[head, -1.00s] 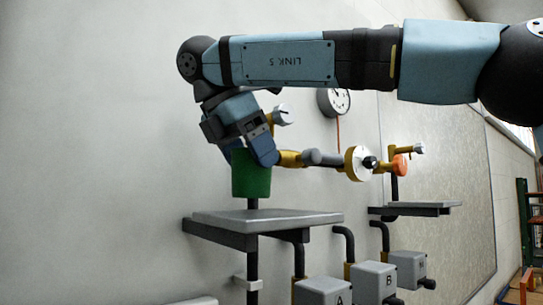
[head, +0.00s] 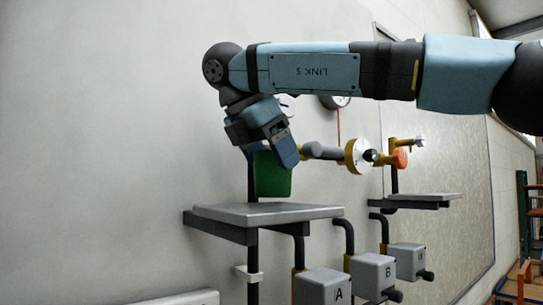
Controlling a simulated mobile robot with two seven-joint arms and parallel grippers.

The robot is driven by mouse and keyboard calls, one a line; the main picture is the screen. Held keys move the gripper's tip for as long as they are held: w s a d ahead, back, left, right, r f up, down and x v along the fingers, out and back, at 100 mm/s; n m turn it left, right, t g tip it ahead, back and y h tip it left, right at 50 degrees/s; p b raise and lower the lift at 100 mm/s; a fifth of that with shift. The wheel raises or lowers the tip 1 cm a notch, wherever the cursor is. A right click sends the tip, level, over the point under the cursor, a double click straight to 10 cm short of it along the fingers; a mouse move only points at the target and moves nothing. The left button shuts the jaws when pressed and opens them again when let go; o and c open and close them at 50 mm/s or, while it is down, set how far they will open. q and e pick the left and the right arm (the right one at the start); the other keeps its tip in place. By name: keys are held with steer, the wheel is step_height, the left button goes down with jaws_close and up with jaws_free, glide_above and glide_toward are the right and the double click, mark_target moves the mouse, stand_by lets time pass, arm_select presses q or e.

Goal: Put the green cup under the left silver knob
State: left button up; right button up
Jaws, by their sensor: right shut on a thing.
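My right gripper (head: 274,154) comes in from the right and is shut on the green cup (head: 273,180). The cup is close to upright, held a little above the left grey shelf (head: 225,213), with a small gap below it. The left silver knob (head: 288,100) is mostly hidden behind my right gripper; only a pale bit shows above it. A second silver knob (head: 418,141) is in clear view farther right, above the right shelf (head: 430,197). My left gripper is out of view.
Brass and grey pipework with a round white-faced flange (head: 356,156) and an orange wheel (head: 400,157) runs right of the cup. A gauge (head: 335,102) is partly hidden behind my arm. Grey boxes, including A (head: 322,286) and B (head: 373,273), stand below. The left shelf top looks bare.

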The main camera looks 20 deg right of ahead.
steer(key=shift+f, duration=0.2)
steer(key=o, duration=0.6)
steer(key=shift+o, duration=0.2)
steer(key=shift+r, duration=0.1)
steer(key=shift+r, duration=0.25)
steer(key=p+v, duration=0.3)
steer(key=v, duration=0.9)
steer(key=shift+r, duration=0.3)
steer(key=shift+a, duration=0.1)
steer(key=shift+f, duration=0.1)
